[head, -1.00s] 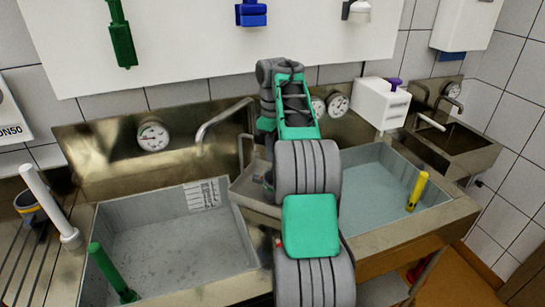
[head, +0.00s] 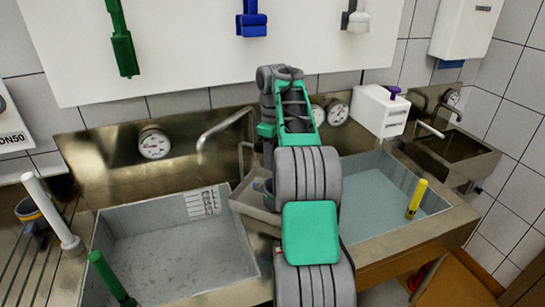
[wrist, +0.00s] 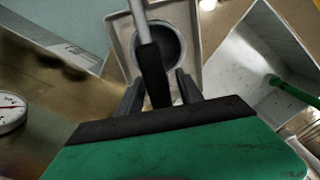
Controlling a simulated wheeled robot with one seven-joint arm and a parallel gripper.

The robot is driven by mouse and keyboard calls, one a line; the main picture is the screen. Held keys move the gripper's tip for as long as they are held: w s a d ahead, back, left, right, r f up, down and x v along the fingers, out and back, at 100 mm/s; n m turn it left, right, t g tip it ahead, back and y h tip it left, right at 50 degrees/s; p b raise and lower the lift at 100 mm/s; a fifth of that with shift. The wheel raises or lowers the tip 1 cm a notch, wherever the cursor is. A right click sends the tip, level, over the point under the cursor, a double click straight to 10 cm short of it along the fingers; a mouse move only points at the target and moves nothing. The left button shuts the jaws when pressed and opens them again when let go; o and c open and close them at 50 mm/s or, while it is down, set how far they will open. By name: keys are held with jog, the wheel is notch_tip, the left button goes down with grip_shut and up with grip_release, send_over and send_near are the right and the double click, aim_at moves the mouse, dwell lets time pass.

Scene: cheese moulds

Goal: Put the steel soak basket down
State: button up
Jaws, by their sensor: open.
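The steel soak basket (head: 252,208) is a pale metal tray on the strip between the two sinks, partly hidden behind my arm in the head view. The wrist view shows its rim (wrist: 190,40) from above, with a round dark-centred mould (wrist: 160,48) inside. Its upright handle (wrist: 152,72) has a dark grip. My gripper (wrist: 158,92) is open, with one finger on each side of the grip. I cannot tell whether the fingers touch it, or whether the basket bears fully on the strip.
A left sink (head: 172,260) holds a green-handled brush (head: 110,278). A right sink (head: 385,195) holds a yellow-handled tool (head: 416,198). A tap (head: 222,128) and a dial gauge (head: 154,143) stand behind. A white dispenser (head: 382,110) is at the back right.

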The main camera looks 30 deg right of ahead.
notch_tip(320, 180, up, 11)
jog(key=p, duration=0.9)
jog(key=shift+r+p, duration=0.2)
jog(key=shift+p, duration=0.2)
jog(key=s+a+r+m+t, duration=0.1)
jog(key=s+a+r, duration=0.2)
jog(key=a, duration=0.6)
jog(key=s+a+r+m+t, duration=0.15)
jog(key=s+a, duration=0.25)
jog(key=a, duration=0.5)
jog(key=s+a+f+m+t+b, duration=0.1)
jog(key=s+a+f+b, duration=0.1)
jog(key=s+a+f, duration=0.3)
jog(key=s+a+f+m+t+b, duration=0.1)
jog(key=s+a+f+m+b, duration=0.1)
jog(key=s+a+f, duration=0.3)
jog(key=s+f, duration=0.2)
jog(key=s, duration=0.2)
jog(key=shift+s, duration=0.35)
jog(key=shift+m, duration=0.25)
